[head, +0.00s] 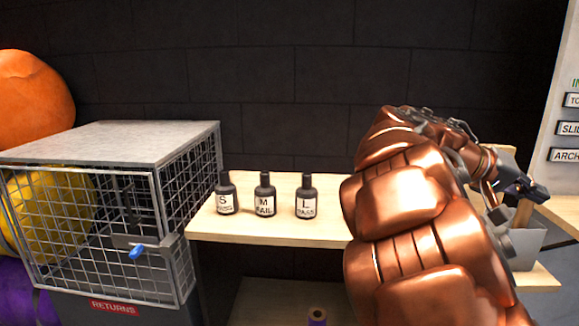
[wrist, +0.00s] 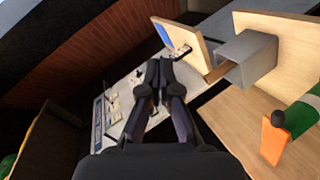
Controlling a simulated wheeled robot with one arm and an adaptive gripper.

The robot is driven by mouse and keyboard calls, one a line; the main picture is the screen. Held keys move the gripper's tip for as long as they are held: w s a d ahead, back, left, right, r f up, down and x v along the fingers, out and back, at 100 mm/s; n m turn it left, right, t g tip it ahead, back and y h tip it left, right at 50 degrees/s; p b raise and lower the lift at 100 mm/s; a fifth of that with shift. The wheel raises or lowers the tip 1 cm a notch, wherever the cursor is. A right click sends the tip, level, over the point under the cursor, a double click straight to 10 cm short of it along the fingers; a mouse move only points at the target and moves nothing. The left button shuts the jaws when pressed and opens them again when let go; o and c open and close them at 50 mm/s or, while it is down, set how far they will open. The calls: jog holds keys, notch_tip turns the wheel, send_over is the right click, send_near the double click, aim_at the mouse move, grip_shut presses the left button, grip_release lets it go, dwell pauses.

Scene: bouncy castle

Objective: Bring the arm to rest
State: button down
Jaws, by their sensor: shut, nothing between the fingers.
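My gripper (wrist: 160,75) shows in the wrist view with its dark fingers together and nothing between them. In the head view my copper-coloured arm fills the right side, and my gripper (head: 519,190) shows small at its far right end, in front of a wooden upright. The gripper points away from the three bottles. I cannot tell whether it touches anything near it.
A wire cage (head: 110,230) labelled RETURNS stands at left. A grey box (wrist: 247,58) and an orange-and-green object (wrist: 275,138) are near the wrist.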

jog(key=s+a+f+n+y+p, duration=0.3)
jog(key=s+a+y+p, duration=0.4)
jog(key=s+a, duration=0.5)
jog(key=s+a+f+n+y+p, duration=0.3)
jog(key=s+a+f+y+p, duration=0.3)
jog(key=s+a+p, duration=0.5)
jog(key=s+a, duration=0.2)
jog(key=a, duration=0.2)
jog(key=shift+a+n+y, duration=0.3)
jog(key=shift+a+y, duration=0.1)
jog(key=shift+f, duration=0.1)
